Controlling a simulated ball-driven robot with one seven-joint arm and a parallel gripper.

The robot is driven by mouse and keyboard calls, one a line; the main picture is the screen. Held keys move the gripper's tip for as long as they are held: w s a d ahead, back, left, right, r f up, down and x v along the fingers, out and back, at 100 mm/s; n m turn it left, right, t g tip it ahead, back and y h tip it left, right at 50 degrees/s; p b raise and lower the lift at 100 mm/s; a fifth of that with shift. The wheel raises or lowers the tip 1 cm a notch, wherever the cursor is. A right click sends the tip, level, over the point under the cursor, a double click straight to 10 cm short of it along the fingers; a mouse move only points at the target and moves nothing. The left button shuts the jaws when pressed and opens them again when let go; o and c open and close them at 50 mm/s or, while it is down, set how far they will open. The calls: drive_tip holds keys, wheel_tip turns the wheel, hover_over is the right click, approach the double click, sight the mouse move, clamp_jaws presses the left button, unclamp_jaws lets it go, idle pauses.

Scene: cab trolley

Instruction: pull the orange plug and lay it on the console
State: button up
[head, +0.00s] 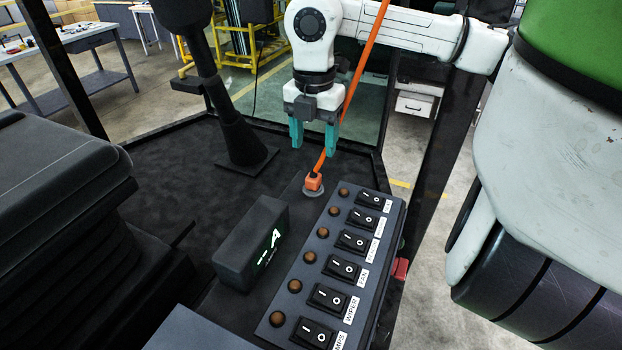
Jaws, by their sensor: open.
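The orange plug (314,181) sits upright on a round grey socket (314,192) at the far end of the console. An orange cable (357,82) runs from the plug up past my gripper and out of the top of the view. My gripper (313,143) has two teal fingers pointing down, apart and with nothing between them. In the picture it is above the plug; the exact gap cannot be told. The console (292,207) is a dark strip carrying a panel of rocker switches (342,267) with brown round lamps beside them.
A dark seat (60,200) fills the left side. A black column (235,130) rises from the dark floor. A red part (400,268) sits on the panel's right side.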

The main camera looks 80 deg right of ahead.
sight(314, 176)
drive_tip(key=shift+f, duration=0.1)
wheel_tip(314, 176, down, 8)
drive_tip(key=b, duration=0.4)
drive_tip(key=shift+r+b, duration=0.25)
drive_tip(key=shift+b, duration=0.15)
drive_tip(key=shift+f+b, duration=0.65)
drive_tip(key=shift+b, duration=0.2)
drive_tip(key=shift+b, duration=0.35)
drive_tip(key=shift+a+b, duration=0.1)
drive_tip(key=shift+b, duration=0.35)
idle(0.3)
clamp_jaws()
idle(0.5)
